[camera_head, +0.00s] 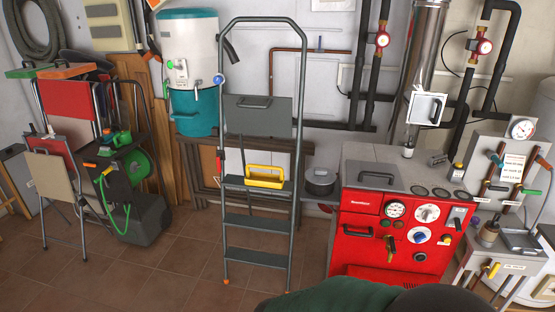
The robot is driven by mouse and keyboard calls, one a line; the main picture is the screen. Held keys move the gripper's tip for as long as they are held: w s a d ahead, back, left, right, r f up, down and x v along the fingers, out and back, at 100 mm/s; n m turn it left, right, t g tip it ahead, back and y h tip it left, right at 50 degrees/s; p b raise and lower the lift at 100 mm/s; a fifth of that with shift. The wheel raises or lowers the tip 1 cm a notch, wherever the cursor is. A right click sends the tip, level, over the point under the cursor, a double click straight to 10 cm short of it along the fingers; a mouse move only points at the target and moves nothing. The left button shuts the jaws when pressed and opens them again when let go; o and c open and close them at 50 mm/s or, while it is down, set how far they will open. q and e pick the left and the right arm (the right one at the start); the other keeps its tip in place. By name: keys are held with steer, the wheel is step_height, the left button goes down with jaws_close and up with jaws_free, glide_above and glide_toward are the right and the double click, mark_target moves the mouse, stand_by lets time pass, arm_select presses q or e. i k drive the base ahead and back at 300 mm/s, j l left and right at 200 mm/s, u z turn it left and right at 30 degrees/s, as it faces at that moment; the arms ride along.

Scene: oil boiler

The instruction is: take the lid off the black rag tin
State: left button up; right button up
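A round, dark grey to black tin (320,188) stands between the grey step ladder and the red boiler, right of centre. It looks like the rag tin, though I can read no label on it. Its lid (319,175) appears to be on top, with a small dark knob or handle. The detail is too small to make out how the lid sits. Neither of my grippers shows in the view. A dark green and black rounded shape fills part of the bottom edge.
The step ladder (258,222) with a yellow-handled tray stands just left of the tin. The red boiler (395,235) with gauges and a grey top stands just right. A tool cart (508,265) is at far right. Tiled floor (180,270) is clear at lower left.

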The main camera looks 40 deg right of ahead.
mark_target(317, 176)
steer(key=i+z, duration=0.45)
steer(key=i, duration=0.15)
steer(key=i+j+z, duration=0.3)
steer(key=i+z, duration=0.45)
steer(key=z, duration=0.25)
steer(key=i+j+z, duration=0.1)
steer(key=i+z, duration=0.2)
steer(key=z, duration=0.15)
steer(key=i+j+z, duration=0.2)
steer(key=z, duration=0.3)
steer(key=i+j+z, duration=0.2)
steer(key=z, duration=0.25)
steer(key=i+j+z, duration=0.15)
steer(key=j+z, duration=0.35)
steer(key=i+j+z, duration=0.25)
steer(key=j+z, duration=0.3)
steer(key=j, duration=0.2)
